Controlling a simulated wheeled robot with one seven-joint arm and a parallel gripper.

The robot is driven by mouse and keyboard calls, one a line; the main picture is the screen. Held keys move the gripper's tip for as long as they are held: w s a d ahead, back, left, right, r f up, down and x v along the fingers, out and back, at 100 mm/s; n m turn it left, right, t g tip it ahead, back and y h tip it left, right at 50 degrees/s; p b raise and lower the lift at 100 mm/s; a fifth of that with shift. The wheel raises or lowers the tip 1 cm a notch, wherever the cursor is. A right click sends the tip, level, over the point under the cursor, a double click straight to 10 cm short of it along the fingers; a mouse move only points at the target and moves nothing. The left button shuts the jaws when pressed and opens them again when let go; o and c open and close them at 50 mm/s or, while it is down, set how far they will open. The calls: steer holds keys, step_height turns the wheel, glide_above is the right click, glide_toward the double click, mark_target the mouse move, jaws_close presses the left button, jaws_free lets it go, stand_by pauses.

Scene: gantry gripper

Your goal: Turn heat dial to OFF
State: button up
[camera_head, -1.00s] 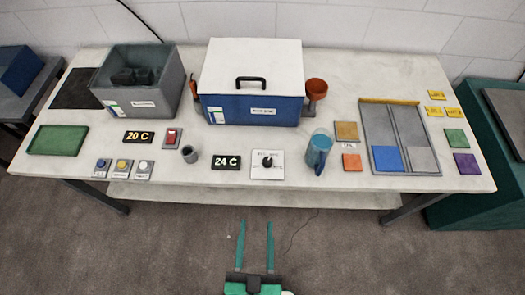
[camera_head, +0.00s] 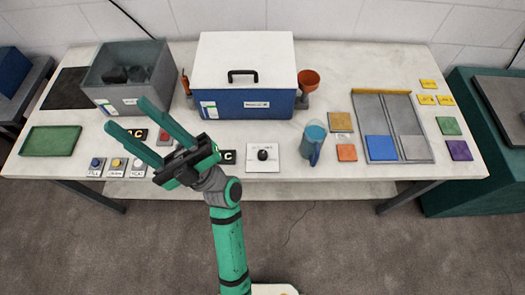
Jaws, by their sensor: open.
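The heat dial (camera_head: 263,154) is a black knob on a white square plate (camera_head: 262,166) at the front middle of the table. Its pointer is too small to read. My gripper (camera_head: 126,117) is open and empty, with two long green fingers pointing to the upper left. It is above the front left of the table, to the left of the dial and apart from it. My gripper and wrist partly hide the black temperature displays (camera_head: 229,157), of which only a "C" shows on the right one. The small grey cup seen earlier is hidden.
A blue box with a white lid (camera_head: 245,75) stands behind the dial. A grey open bin (camera_head: 130,75) is at the back left. A blue jug (camera_head: 313,142) stands right of the dial. Several push buttons (camera_head: 117,166) sit at the front left.

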steer(key=s+a+r+n+g+h, duration=0.1)
steer(key=a+n+g+h, duration=0.15)
steer(key=n+g, duration=0.45)
steer(key=s+a+n+g+h, duration=0.1)
steer(key=a+n+g, duration=0.3)
steer(key=g, duration=0.5)
steer(key=m+t+h, duration=0.4)
steer(key=t+h, duration=0.3)
steer(key=h, duration=1.9)
glide_above(262, 154)
step_height(262, 154, down, 28)
step_height(262, 154, down, 11)
steer(key=shift+d+r, duration=0.1)
steer(key=shift+r, duration=0.05)
steer(key=shift+n, duration=0.3)
steer(key=c, duration=1.1)
